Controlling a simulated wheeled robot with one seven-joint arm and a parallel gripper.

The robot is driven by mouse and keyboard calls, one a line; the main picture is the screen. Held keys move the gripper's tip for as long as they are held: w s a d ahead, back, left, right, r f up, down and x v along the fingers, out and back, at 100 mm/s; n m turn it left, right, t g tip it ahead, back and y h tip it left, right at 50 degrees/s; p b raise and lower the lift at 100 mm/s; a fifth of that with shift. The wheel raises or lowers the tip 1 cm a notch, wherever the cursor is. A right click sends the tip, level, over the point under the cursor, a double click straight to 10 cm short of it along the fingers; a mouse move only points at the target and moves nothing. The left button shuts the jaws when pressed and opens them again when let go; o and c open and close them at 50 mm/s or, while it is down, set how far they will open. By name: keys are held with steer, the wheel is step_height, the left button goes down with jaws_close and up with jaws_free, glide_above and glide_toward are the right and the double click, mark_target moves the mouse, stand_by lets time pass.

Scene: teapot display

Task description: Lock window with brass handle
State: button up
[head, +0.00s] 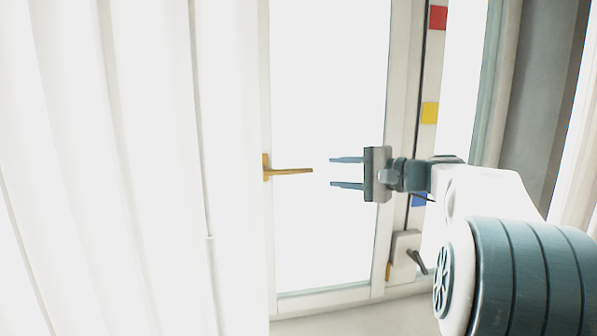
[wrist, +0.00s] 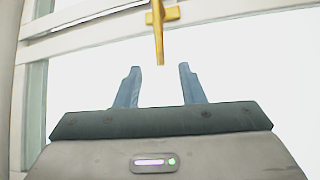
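The brass handle (head: 290,171) is on the left stile of the white-framed window (head: 378,250) in the head view. Its lever points right, roughly level. In the wrist view the brass handle (wrist: 158,30) shows at the top centre, ahead of the fingers and lined up with the gap between them. My gripper (head: 332,173) is open and empty, to the right of the lever's tip with a small gap in the picture. Its two fingers (wrist: 158,70) also show apart in the wrist view. No contact with the handle is visible.
White curtains (head: 130,170) hang along the left, close to the handle's side. A dark lever on a white box (head: 406,255) is low on the right frame. Red (head: 438,17), yellow (head: 429,113) and blue squares mark the strip at right. The pane before the gripper is clear.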

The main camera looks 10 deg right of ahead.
mark_target(302, 171)
steer(key=p+x, duration=0.2)
steer(key=x, duration=0.9)
steer(key=shift+f, duration=0.1)
jaws_close()
